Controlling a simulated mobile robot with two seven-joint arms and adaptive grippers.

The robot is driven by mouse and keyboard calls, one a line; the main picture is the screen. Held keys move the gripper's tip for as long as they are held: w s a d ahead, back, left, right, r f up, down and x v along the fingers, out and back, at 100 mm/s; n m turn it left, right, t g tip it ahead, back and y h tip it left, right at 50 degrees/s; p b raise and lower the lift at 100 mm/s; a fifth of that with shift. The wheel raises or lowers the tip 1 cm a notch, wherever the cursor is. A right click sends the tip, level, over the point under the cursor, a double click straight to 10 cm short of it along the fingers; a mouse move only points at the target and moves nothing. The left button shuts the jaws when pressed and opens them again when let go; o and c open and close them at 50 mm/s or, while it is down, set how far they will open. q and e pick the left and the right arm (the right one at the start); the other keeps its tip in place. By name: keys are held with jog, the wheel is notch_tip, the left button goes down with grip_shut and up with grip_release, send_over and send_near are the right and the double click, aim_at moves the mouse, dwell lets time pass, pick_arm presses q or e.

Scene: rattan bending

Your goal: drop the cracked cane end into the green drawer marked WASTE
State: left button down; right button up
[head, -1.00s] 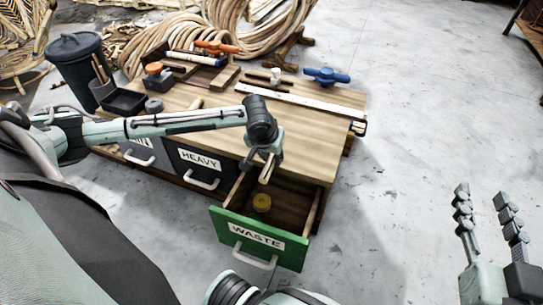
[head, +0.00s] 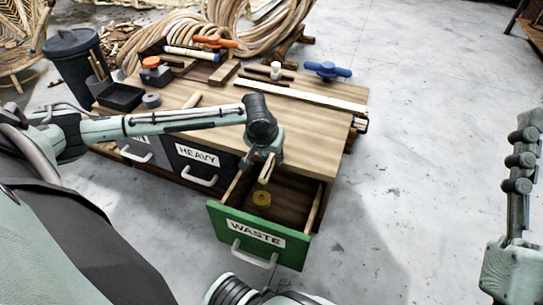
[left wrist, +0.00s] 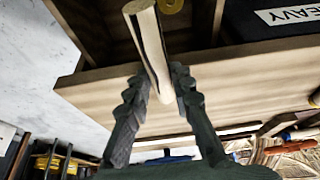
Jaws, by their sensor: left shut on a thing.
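The cracked cane end (left wrist: 147,40) is a short pale stick with a dark split along it. My left gripper (left wrist: 150,88) is shut on it. In the head view my left gripper (head: 262,158) hangs over the back part of the open green WASTE drawer (head: 257,236), with the cane end (head: 266,172) pointing down toward its inside. The cane end is above the drawer floor. My right gripper (head: 522,160) is at the right edge of the head view, edge-on and partly cut off, far from the drawer.
A yellow round thing (head: 262,199) lies in the WASTE drawer. The shut HEAVY drawer (head: 197,163) is beside it. The wooden bench top (head: 300,135) holds a black tray (head: 121,97), a blue-handled tool (head: 327,70) and a long pale strip (head: 300,97). Floor to the right is clear.

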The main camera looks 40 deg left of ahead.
pick_arm(q)
jog(key=c, duration=1.2)
grip_release()
jog(key=shift+r, duration=0.1)
jog(key=v, duration=1.1)
jog(key=shift+s+d+r, duration=0.1)
jog(key=shift+s+r, duration=0.05)
jog(key=shift+r, duration=0.25)
